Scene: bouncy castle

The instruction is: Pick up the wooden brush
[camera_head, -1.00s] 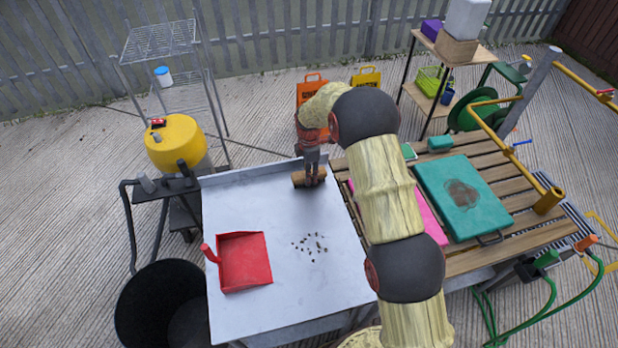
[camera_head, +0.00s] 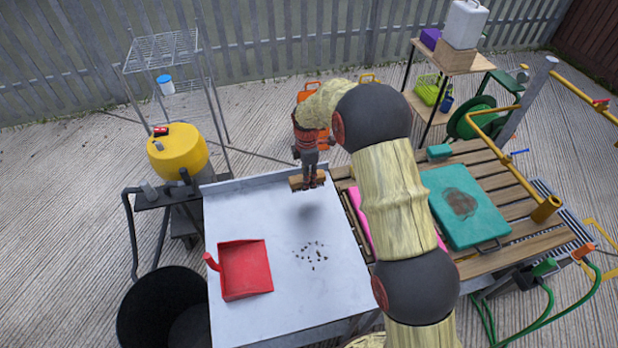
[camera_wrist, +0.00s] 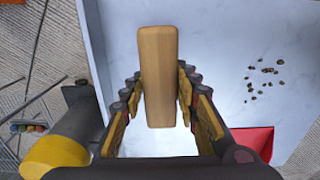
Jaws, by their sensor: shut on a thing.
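The wooden brush (camera_head: 296,181) is a plain light-brown block held between the fingers of my gripper (camera_head: 310,180), above the far part of the pale metal table (camera_head: 235,215). A shadow on the table below it shows that it is clear of the surface. In the wrist view the brush (camera_wrist: 158,75) stands lengthwise between both finger pads of my gripper (camera_wrist: 158,100), which are shut on its sides. Its bristles are hidden in both views.
A red dustpan (camera_head: 245,270) and scattered dark bits (camera_head: 312,254) lie on the table. A slatted wooden table (camera_head: 500,210) with a teal case (camera_head: 462,205) adjoins at right. A yellow drum (camera_head: 178,152) and a black bin (camera_head: 165,305) stand at left.

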